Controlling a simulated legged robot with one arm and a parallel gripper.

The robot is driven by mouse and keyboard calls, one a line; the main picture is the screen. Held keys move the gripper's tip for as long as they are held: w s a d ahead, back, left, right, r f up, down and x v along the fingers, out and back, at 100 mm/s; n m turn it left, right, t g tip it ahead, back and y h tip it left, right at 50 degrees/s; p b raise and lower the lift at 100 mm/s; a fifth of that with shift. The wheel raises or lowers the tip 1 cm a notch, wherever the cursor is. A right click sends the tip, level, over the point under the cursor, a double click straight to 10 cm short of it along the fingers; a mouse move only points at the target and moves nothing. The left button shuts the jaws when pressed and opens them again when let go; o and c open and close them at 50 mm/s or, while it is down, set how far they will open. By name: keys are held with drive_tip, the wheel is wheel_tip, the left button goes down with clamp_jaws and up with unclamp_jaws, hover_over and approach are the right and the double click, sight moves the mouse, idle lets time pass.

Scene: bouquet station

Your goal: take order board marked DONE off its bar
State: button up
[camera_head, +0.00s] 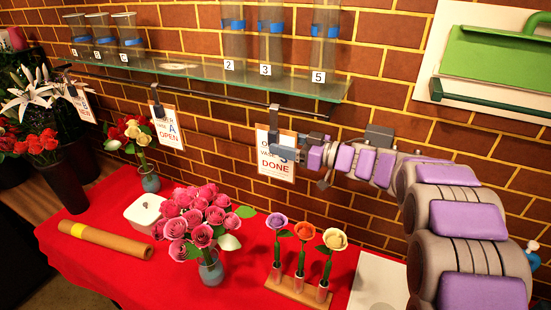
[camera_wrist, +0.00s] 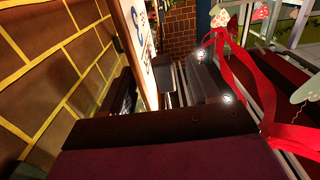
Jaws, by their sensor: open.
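The order board marked DONE (camera_head: 274,160) is a white card with an orange border. It hangs from a dark hook on the bar (camera_head: 217,98) below the glass shelf, against the brick wall. My gripper (camera_head: 304,149) is at the board's right edge, partly covering its print. In the wrist view the board (camera_wrist: 141,45) stands nearly edge-on, and its edge reaches down between the open jaws of my gripper (camera_wrist: 165,90). I cannot tell whether a jaw touches it.
Two more boards hang to the left, one marked A OPEN (camera_head: 167,127) and another (camera_head: 82,104). Vases stand on the glass shelf (camera_head: 200,72) above. Below, the red table (camera_head: 95,247) holds a pink rose bouquet (camera_head: 200,217) and a three-flower stand (camera_head: 298,288).

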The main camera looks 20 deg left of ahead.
drive_tip(key=shift+a, duration=0.45)
drive_tip(key=shift+d, duration=0.1)
clamp_jaws()
